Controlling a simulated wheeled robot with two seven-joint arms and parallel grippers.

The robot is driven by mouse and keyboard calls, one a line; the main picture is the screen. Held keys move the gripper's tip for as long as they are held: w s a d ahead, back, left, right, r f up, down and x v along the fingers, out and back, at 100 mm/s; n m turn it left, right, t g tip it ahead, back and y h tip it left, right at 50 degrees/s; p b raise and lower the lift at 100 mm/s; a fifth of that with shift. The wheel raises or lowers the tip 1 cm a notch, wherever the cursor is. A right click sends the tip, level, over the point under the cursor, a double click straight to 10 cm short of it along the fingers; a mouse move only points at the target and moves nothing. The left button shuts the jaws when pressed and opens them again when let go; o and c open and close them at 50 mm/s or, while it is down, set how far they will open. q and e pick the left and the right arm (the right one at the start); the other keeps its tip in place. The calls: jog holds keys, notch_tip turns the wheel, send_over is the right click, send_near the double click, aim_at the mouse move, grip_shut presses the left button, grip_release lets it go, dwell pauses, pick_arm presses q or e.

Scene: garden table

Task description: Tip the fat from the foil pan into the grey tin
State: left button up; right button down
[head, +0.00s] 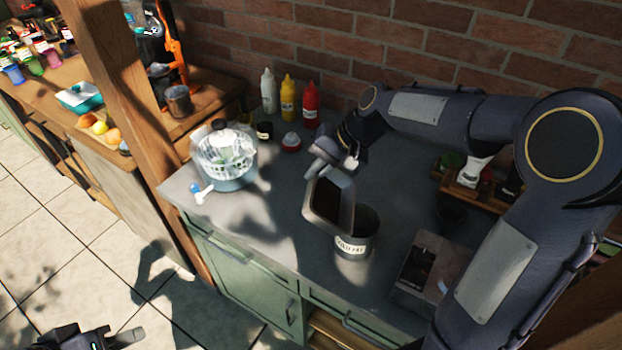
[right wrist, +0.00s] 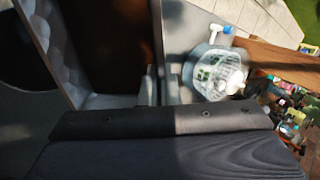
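The foil pan (head: 347,208) is steeply tilted above the worktop, with dark brown fat (head: 328,203) visible inside. My right gripper (head: 338,158) is shut on the pan's upper edge. The right wrist view shows the pan's crinkled foil wall (right wrist: 60,50) and the brown fat (right wrist: 115,40) close up. The grey tin (head: 352,252), with a white label, stands upright on the worktop just below and right of the pan, which partly overlaps its mouth. No falling fat is visible. My left gripper (head: 110,340) is low at the bottom left, partly cut off, away from the worktop.
A glass-and-blue salad spinner (head: 226,155) stands at the worktop's left. White, yellow (head: 288,98) and red (head: 310,104) bottles stand near the brick wall. A dark box (head: 425,270) is right of the tin, with a wooden crate (head: 470,190) behind. The worktop's front edge is close to the tin.

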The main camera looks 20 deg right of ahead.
jog(key=shift+s+d+r+t+y+b, duration=0.1)
jog(key=shift+s+d+t+y+b, duration=0.3)
jog(key=shift+b, duration=0.85)
jog(key=shift+s+d+r+t+y+b, duration=0.15)
jog(key=shift+d+y+b, duration=0.45)
jog(key=shift+b, duration=0.65)
jog(key=shift+s+d+r+t+y+b, duration=0.1)
jog(key=shift+s+d+t+y+b, duration=0.3)
jog(key=shift+b, duration=0.85)
jog(key=d+y+b, duration=0.1)
jog(key=b, duration=0.1)
jog(key=d+y+b, duration=0.1)
jog(key=b, duration=0.1)
jog(key=s+d+r+t+y+b, duration=0.1)
jog(key=b, duration=0.1)
jog(key=shift+b, duration=0.3)
jog(key=shift+s+d+r+t+y+b, duration=0.4)
jog(key=shift+y+b, duration=0.3)
jog(key=shift+b, duration=0.25)
jog(key=shift+d+r+y+b, duration=0.15)
jog(key=shift+d+y+b, duration=0.15)
jog(key=shift+b, duration=0.05)
